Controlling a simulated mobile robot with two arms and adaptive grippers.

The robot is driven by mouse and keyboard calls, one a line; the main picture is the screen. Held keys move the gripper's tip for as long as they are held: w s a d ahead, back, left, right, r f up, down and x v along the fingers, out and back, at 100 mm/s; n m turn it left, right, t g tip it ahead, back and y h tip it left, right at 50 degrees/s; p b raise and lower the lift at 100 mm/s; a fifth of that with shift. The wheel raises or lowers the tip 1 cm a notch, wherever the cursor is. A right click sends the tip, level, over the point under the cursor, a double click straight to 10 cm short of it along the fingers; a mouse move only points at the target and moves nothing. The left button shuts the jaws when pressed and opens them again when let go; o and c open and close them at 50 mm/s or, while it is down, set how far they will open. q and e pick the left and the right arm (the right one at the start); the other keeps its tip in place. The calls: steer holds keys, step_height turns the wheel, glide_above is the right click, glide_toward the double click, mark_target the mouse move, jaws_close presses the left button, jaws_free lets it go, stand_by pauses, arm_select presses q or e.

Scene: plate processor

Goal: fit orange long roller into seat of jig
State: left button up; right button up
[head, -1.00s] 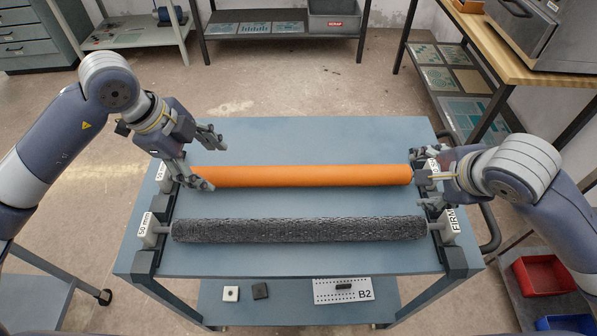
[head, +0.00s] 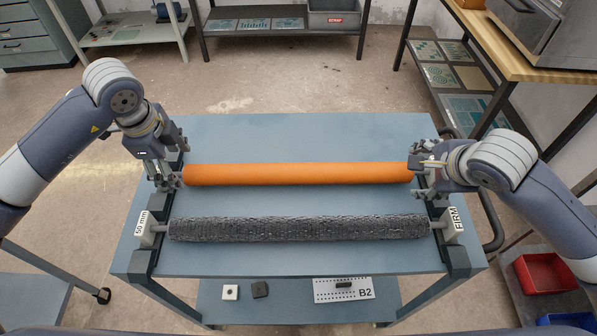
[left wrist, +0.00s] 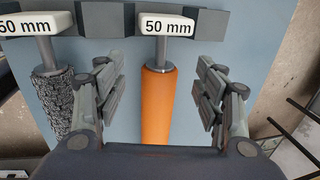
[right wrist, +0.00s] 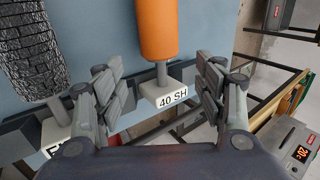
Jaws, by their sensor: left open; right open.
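The orange long roller (head: 300,174) lies level across the far part of the blue-grey table, parallel to the dark textured roller (head: 300,228). Its ends lie at the jig's dark side rails (head: 153,235). My left gripper (head: 176,164) is open at its left end; in the left wrist view the orange roller (left wrist: 158,105) and its metal shaft show between the spread fingers, with a white "50 mm" block (left wrist: 168,24). My right gripper (head: 420,180) is open at the right end; its wrist view shows a white "40 SH" block (right wrist: 165,93) between the fingers. I cannot tell whether the ends are fully seated.
The textured roller spans the rails in front, with its own "50 mm" block and "FIRM" block (head: 454,226). A lower shelf holds a "B2" plate (head: 343,290) and small blocks. A red bin (head: 540,275) stands at right. The table's far part is clear.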

mark_target(182, 173)
arm_select(q)
steer(key=f, duration=0.2)
steer(key=w+f, duration=0.1)
steer(key=f, duration=0.2)
steer(key=shift+w+f, duration=0.1)
steer(key=shift+f, duration=0.2)
arm_select(e)
steer(key=x, duration=0.5)
steer(key=shift+w+f, duration=0.2)
steer(key=shift+f, duration=0.15)
arm_select(q)
jaws_close()
arm_select(e)
jaws_close()
arm_select(q)
steer(key=shift+r, duration=0.1)
arm_select(e)
steer(key=shift+r, duration=0.1)
